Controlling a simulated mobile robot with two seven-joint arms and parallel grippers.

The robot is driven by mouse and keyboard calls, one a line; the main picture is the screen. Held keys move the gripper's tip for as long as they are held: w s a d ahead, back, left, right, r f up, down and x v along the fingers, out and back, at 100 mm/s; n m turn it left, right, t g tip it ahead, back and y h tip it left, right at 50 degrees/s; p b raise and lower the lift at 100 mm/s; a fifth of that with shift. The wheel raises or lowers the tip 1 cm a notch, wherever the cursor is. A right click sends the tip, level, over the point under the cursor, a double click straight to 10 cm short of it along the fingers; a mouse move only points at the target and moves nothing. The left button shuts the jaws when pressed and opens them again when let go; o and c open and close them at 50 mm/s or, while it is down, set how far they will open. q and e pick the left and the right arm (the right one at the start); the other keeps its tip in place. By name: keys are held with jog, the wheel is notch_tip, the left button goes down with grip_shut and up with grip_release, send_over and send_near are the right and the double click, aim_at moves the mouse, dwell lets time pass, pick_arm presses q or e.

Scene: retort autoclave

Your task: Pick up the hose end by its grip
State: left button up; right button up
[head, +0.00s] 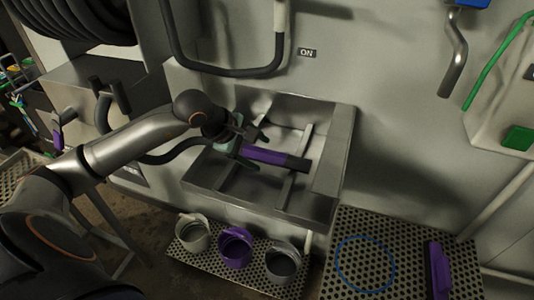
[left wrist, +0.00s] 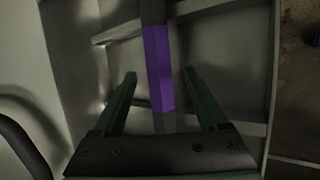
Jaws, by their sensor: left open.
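The hose end shows a purple grip (head: 264,154) with a dark end piece (head: 298,163) to its right. It lies over the steel basin (head: 341,135), across its bars. In the left wrist view the purple grip (left wrist: 158,68) runs up the picture, with grey lengths above and below it. My left gripper (head: 251,144) is open at the left end of the grip. In the left wrist view its two green fingers (left wrist: 160,76) stand one on each side of the grip, with gaps on both sides. I cannot tell how far above the grip they are. My right gripper is not in view.
Below the basin, a perforated shelf (head: 212,260) holds two grey buckets (head: 284,263) and a purple one (head: 236,247). A perforated stand (head: 335,222) at lower right carries a blue ring (head: 364,263) and a purple-handled tool (head: 440,270). A dark hose (head: 226,72) hangs on the wall above.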

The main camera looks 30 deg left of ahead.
pick_arm(q)
jog(key=shift+x, duration=0.8)
grip_shut()
jog(key=shift+r, duration=0.1)
